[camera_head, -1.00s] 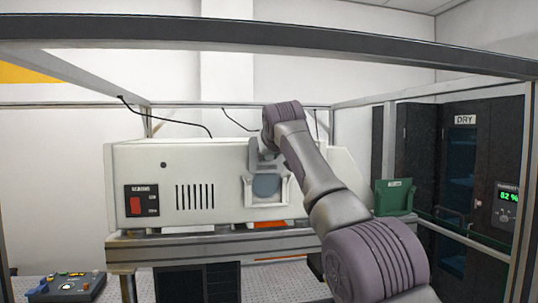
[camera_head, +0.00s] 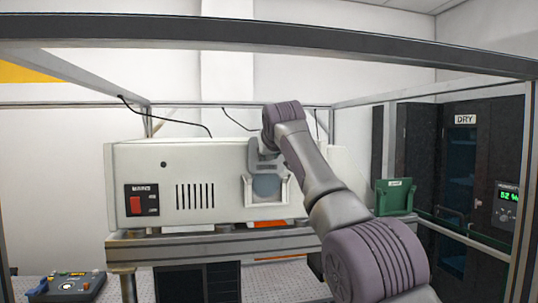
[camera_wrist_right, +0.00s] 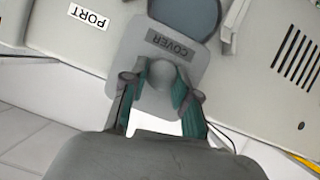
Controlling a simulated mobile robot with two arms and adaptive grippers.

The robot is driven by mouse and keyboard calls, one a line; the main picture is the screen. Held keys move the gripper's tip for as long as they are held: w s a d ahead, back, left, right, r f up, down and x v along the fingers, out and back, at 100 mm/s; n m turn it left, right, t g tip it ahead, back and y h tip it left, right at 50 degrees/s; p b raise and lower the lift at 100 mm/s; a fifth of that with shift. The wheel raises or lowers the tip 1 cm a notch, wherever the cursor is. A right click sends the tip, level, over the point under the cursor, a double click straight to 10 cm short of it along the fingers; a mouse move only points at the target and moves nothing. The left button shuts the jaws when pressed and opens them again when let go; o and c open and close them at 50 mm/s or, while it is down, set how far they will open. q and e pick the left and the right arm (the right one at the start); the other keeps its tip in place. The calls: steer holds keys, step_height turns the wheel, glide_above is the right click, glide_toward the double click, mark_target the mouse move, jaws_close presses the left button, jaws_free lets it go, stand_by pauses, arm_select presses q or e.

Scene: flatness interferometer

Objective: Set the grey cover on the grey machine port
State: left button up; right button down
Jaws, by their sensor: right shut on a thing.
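The grey cover (camera_wrist_right: 130,48) is a flat plate with a dark COVER label and a round knob. My right gripper (camera_wrist_right: 162,88) is shut on the knob in the wrist view. The machine port shows as a round blue-grey face (camera_head: 267,188) in a pale bracket on the machine front, just below my gripper (camera_head: 266,160) in the head view. In the wrist view, the cover overlaps part of this round face (camera_wrist_right: 187,14). I cannot tell whether the cover touches the port. My left gripper is not in view.
The large off-white machine (camera_head: 225,165) has vents and a red switch (camera_head: 135,205), and stands on a bench (camera_head: 180,245). A green holder (camera_head: 395,197) stands to the right, before a dark DRY cabinet (camera_head: 462,170). A control box (camera_head: 75,287) is at lower left. Frame bars surround the bench.

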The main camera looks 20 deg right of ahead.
steer(key=shift+f+b, duration=3.55)
steer(key=shift+f, duration=0.7)
stand_by(2.4)
steer(key=c, duration=0.8)
jaws_free()
steer(key=shift+r, duration=0.1)
steer(key=v, duration=1.2)
